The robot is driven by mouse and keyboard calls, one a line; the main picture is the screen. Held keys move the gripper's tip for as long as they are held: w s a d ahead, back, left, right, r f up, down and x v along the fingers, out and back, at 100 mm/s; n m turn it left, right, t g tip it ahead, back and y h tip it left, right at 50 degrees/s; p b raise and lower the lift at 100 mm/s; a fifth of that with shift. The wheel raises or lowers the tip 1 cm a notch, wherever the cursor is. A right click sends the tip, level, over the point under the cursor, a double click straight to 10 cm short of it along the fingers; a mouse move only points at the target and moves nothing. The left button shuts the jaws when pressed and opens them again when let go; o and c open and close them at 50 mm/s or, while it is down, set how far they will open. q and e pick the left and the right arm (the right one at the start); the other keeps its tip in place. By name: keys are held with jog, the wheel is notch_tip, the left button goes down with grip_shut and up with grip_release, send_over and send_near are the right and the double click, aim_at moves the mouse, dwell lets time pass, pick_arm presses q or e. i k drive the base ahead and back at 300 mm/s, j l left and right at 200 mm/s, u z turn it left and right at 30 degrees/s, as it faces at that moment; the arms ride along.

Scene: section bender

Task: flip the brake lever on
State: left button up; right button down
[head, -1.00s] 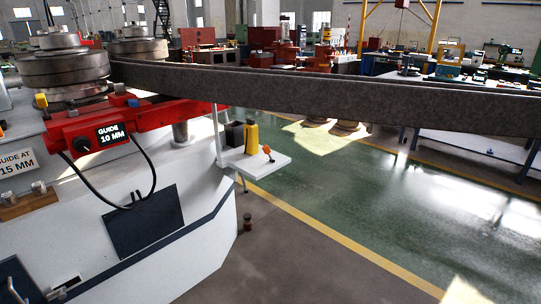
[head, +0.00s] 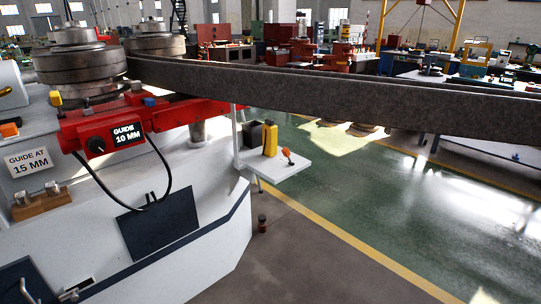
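A small orange-tipped piece (head: 288,157) stands on a white shelf (head: 272,173) at the side of the bending machine (head: 190,250). I cannot tell whether it is the brake lever; no lever is labelled as a brake. A yellow block (head: 270,139) and a dark box (head: 249,136) stand beside it on the shelf. At the lower left, a small metal handle (head: 69,295) shows by a dark panel, partly cut by the frame. Neither of my grippers is in view.
A long grey steel section (head: 330,88) runs from the rollers (head: 82,62) across the view to the right. A red guide unit (head: 85,135) reads "GUIDE 10 MM"; a sign (head: 29,162) reads "GUIDE AT 15 MM".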

aim_at(285, 151)
jog(key=i+j+u, duration=0.15)
jog(key=i+u, duration=0.15)
jog(key=i, duration=0.35)
jog(key=i+u, duration=0.35)
jog(key=i, duration=0.3)
